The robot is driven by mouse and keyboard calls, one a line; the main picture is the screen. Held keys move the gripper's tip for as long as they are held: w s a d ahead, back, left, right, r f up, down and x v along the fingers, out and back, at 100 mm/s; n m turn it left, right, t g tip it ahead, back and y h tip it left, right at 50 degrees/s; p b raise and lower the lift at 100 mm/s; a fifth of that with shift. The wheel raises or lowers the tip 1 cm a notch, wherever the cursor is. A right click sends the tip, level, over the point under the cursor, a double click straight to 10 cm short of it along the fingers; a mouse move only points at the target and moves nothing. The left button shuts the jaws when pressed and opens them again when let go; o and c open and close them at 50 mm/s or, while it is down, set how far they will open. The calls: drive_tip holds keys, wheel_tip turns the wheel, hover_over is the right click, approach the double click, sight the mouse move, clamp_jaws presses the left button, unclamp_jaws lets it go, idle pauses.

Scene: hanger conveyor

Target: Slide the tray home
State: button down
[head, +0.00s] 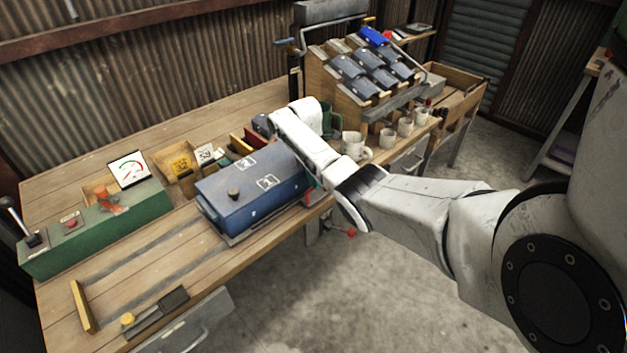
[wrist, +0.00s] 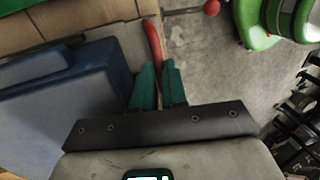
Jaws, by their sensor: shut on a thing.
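A blue box-shaped unit (head: 250,190) with a black knob and white labels on its lid sits on a thin tray (head: 240,236) on the wooden bench. It fills the left of the wrist view (wrist: 60,110). My gripper (wrist: 160,85) has green fingers shut on a red handle (wrist: 153,42) at the right side of the blue unit. In the head view my arm mostly hides the fingers and handle. Two dark slide strips (head: 150,258) run along the bench left of the tray. A yellow stop bar (head: 83,306) lies across their far left end.
A dark latch block (head: 160,308) with a yellow knob sits at the bench's front left. A green control box (head: 100,228) with a lever stands behind the strips. The strips look clear.

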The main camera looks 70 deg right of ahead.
drive_tip(key=shift+s+d+r, duration=0.1)
drive_tip(key=shift+d, duration=0.1)
drive_tip(key=c, duration=1.4)
unclamp_jaws()
drive_tip(key=shift+s+d, duration=0.1)
drive_tip(key=shift+d, duration=0.05)
drive_tip(key=shift+c, duration=0.2)
drive_tip(key=shift+w+r, duration=0.2)
drive_tip(key=shift+r, duration=0.2)
wheel_tip(320, 180, up, 10)
drive_tip(key=w, duration=0.1)
drive_tip(key=shift+w+d+f+p, duration=0.15)
drive_tip(key=shift+w+d+p, duration=0.15)
drive_tip(key=shift+d+p, duration=0.1)
